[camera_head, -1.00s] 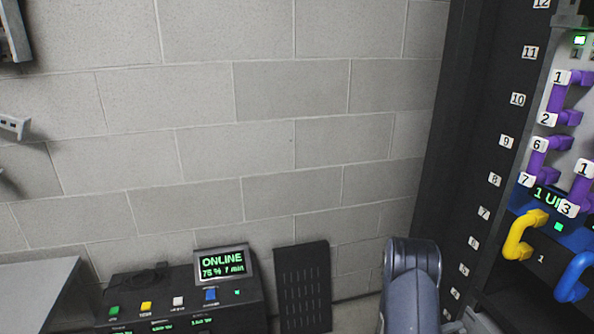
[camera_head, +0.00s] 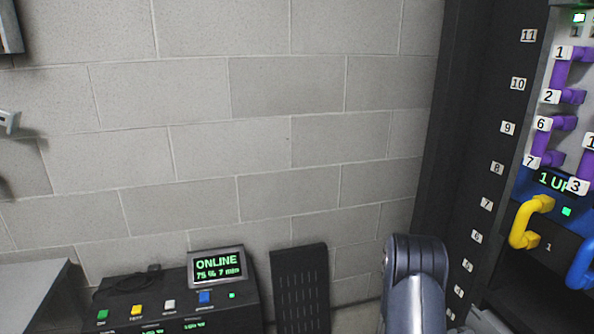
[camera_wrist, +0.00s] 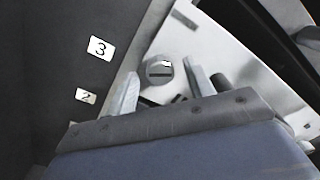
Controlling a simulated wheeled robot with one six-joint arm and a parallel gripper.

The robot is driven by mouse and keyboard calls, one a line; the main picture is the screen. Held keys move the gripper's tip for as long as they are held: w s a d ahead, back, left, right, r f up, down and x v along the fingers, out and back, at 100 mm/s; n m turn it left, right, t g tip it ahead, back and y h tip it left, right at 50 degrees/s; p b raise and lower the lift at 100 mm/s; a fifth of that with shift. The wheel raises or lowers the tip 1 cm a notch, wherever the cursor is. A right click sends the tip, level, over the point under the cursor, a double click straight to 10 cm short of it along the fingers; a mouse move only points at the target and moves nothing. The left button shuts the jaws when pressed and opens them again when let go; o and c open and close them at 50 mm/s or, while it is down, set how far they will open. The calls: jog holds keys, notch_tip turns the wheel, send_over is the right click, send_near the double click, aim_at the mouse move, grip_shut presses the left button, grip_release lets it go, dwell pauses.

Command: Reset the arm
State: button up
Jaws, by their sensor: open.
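My gripper (camera_wrist: 160,88) shows in the wrist view with its two pale fingers apart and nothing between them. Behind the fingers is a light panel with a round grey slotted knob (camera_wrist: 159,69); I cannot tell how far it is from the fingertips. My arm's grey link (camera_head: 415,285) rises at the bottom of the head view, left of the rack. The gripper itself is hidden in the head view.
The dark rack (camera_head: 480,150) with numbered labels stands at the right, holding purple cables (camera_head: 563,80), a yellow handle (camera_head: 525,222) and a blue handle (camera_head: 583,262). A control box (camera_head: 180,312) with an ONLINE screen (camera_head: 217,266) and a dark slotted panel (camera_head: 300,290) stand by the block wall (camera_head: 260,130).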

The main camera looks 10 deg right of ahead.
jog(key=shift+m+b, duration=3.15)
jog(key=shift+m, duration=1.45)
jog(key=shift+a, duration=0.1)
